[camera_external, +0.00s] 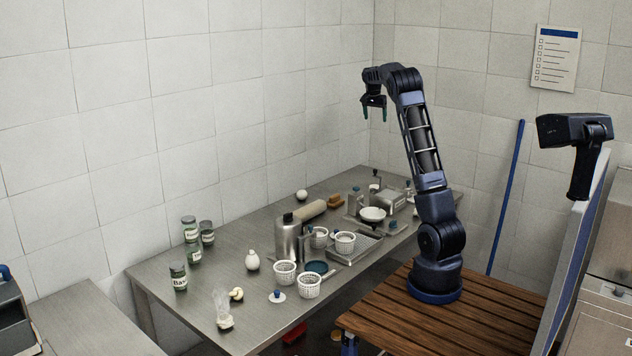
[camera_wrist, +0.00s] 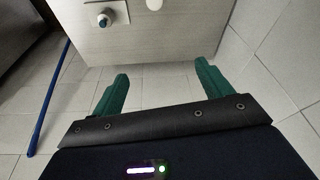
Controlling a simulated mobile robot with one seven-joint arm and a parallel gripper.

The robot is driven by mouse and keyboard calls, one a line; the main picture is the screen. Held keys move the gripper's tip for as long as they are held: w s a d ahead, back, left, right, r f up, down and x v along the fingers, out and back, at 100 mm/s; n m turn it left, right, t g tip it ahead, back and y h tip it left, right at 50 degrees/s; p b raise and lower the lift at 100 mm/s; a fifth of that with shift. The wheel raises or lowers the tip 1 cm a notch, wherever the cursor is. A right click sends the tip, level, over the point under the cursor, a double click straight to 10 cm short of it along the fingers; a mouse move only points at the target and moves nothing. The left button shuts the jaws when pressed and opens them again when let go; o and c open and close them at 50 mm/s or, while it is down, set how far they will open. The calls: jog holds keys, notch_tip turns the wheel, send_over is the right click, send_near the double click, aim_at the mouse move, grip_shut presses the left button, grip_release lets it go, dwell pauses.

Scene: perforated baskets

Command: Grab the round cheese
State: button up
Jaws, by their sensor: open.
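A small round white ball (camera_external: 302,195), which looks like the round cheese, rests on the steel table near the back wall, behind the rolling pin. My gripper (camera_external: 375,112) is raised high above the far end of the table, up and to the right of the ball, with its green fingers pointing down. It is open and empty; in the wrist view my gripper (camera_wrist: 160,76) has its fingers wide apart with only floor between them. A white thing (camera_wrist: 154,4) is cut off at the top edge of the wrist view; I cannot tell what it is.
The steel table (camera_external: 190,313) holds a pear-shaped white cheese (camera_external: 252,261), a knotted piece (camera_external: 236,294), perforated baskets (camera_external: 309,286), a tall metal bottle (camera_external: 288,240), a rolling pin (camera_external: 311,211) and green jars (camera_external: 178,276). Air around my gripper is clear.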

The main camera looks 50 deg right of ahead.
send_near(375, 186)
jog(key=x, duration=1)
jog(key=shift+w+r, duration=0.1)
jog(key=shift+w, duration=0.1)
jog(key=shift+c, duration=0.5)
jog(key=c, duration=1)
